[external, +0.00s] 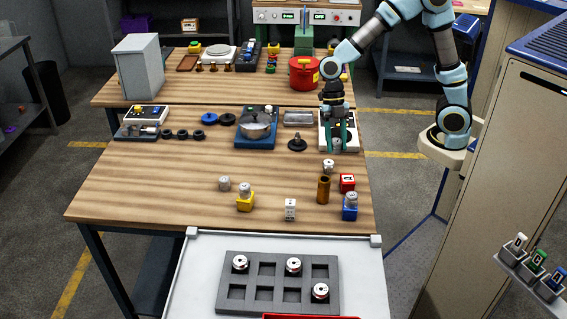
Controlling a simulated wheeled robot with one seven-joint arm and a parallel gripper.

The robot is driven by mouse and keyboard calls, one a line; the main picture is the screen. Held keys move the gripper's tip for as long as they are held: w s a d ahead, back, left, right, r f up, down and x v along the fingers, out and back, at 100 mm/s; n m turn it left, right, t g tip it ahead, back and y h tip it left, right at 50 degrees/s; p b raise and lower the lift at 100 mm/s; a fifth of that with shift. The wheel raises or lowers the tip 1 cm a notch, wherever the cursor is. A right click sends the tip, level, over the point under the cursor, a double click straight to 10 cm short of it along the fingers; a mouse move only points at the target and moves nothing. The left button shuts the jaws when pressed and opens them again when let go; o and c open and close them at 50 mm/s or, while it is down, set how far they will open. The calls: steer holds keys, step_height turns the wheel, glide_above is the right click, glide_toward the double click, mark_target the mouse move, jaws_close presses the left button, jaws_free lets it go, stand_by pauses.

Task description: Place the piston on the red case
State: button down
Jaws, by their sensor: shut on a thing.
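My gripper (337,143) hangs above the right part of the wooden table, over a white flat device (353,143). Its teal fingers are shut on a small grey piston (336,145), partly hidden between them. The red case (347,182) is a small red block with a pale top marking, standing on the table nearer the camera and slightly right of my gripper. Nothing stands on it. The held piston is apart from it.
A brown cylinder (323,189) and a blue case (350,208) stand close to the red case. A small white part (328,166) lies between it and my gripper. A yellow case (245,202) and a grey piston (224,183) stand left. The table's front left is clear.

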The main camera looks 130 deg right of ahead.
steer(key=s+a+n, duration=0.2)
steer(key=s+a, duration=0.1)
steer(key=a, duration=0.1)
steer(key=p, duration=0.1)
glide_above(350, 181)
steer(key=d, duration=0.1)
steer(key=shift+g, duration=0.3)
steer(key=f, duration=0.5)
steer(key=shift+s+d+f, duration=0.1)
steer(key=shift+s+f, duration=0.2)
steer(key=shift+f+p, duration=0.5)
steer(key=shift+f, duration=1.8)
steer(key=shift+f, duration=0.15)
steer(key=shift+c, duration=2.1)
jaws_free()
